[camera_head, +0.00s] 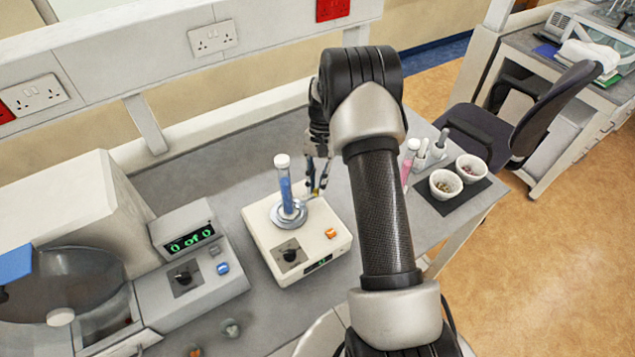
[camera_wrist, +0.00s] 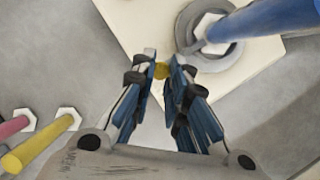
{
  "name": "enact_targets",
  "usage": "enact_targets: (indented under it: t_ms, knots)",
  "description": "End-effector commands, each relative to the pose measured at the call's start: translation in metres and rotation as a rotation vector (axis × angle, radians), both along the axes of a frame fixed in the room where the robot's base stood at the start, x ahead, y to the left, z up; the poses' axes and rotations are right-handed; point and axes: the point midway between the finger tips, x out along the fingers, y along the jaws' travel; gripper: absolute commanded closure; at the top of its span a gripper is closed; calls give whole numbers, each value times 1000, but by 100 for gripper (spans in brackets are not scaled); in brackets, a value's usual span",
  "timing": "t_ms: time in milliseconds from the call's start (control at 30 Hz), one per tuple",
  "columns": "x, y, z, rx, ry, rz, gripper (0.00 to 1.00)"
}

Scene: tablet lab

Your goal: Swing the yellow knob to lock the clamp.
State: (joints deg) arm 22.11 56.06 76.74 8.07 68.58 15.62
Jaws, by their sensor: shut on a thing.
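The yellow knob (camera_wrist: 161,70) shows between my gripper's fingertips in the wrist view. My gripper (camera_wrist: 162,72) is shut on it, with a blue-padded finger on either side. The knob sits beside the grey ring clamp (camera_wrist: 212,50) on the cream machine. A tube with blue contents (camera_wrist: 262,24) rises from the clamp. In the head view the tube (camera_head: 286,188) stands upright with a white cap, and my gripper (camera_head: 314,192) is just right of it. The knob is mostly hidden there by the fingers.
The cream machine (camera_head: 262,238) has a black dial and an orange button. A grey device with a green display (camera_head: 190,241) stands left. Right of my arm are a pink tube (camera_head: 408,165) and two white bowls (camera_head: 445,184) on a dark mat.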

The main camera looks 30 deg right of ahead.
Motion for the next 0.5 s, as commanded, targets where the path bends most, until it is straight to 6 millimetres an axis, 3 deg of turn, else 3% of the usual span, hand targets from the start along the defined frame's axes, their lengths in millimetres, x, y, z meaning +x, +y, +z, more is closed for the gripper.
enact_targets:
  t_ms: [133, 167, 500]
  knots:
    - [-1, 2, -1, 4, 4, -1, 100]
    - [-1, 2, -1, 4, 4, -1, 84]
    - [-1, 1, -1, 2, 2, -1, 63]
